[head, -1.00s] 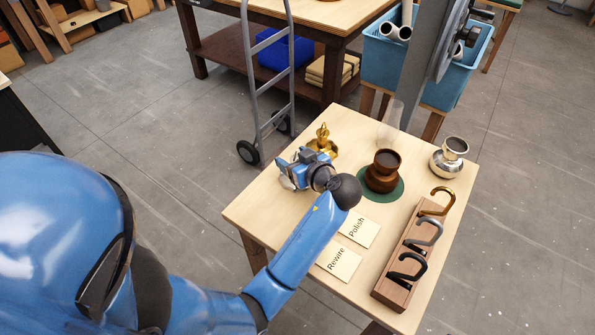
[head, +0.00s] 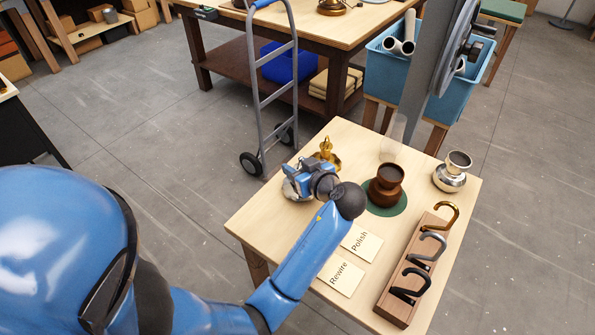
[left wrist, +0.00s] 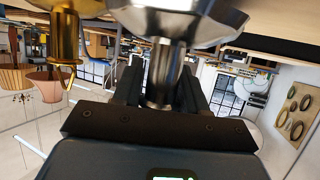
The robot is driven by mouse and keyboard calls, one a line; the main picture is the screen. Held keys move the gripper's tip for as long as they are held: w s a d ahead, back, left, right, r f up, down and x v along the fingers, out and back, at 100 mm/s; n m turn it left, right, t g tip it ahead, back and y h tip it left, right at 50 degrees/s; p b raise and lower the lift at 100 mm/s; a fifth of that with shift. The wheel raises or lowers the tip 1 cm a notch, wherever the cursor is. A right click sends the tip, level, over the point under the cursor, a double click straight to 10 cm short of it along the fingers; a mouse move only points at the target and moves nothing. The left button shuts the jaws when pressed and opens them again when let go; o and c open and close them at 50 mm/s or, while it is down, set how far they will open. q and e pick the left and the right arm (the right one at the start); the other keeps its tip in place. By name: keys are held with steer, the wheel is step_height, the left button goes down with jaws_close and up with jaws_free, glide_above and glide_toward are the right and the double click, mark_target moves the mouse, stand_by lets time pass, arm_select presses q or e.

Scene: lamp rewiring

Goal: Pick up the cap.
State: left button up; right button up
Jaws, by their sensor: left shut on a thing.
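My left gripper (head: 300,177) is over the far left part of the light wooden table. It is shut on the narrow neck of a shiny silver piece, seen in the left wrist view (left wrist: 163,72) between the two dark fingers. The piece has a wide faceted rim, seen in part at the top of that view. In the head view only a bit of the silver piece (head: 291,190) shows beside the gripper. I take it to be the cap. Whether it touches the table is hidden. My right gripper is not in view.
A brass lamp part (head: 326,152) stands close behind the gripper. A brown base (head: 384,190) sits on a green mat, and a silver base (head: 451,177) is at the right. Cards reading Polish (head: 361,241) and Rewire (head: 341,275) and a hook rack (head: 398,306) lie nearer.

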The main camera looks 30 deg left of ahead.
mark_target(297, 164)
arm_select(q)
step_height(297, 164, up, 18)
steer(key=shift+r, duration=0.2)
stand_by(0.4)
stand_by(0.5)
steer(key=shift+s, duration=0.1)
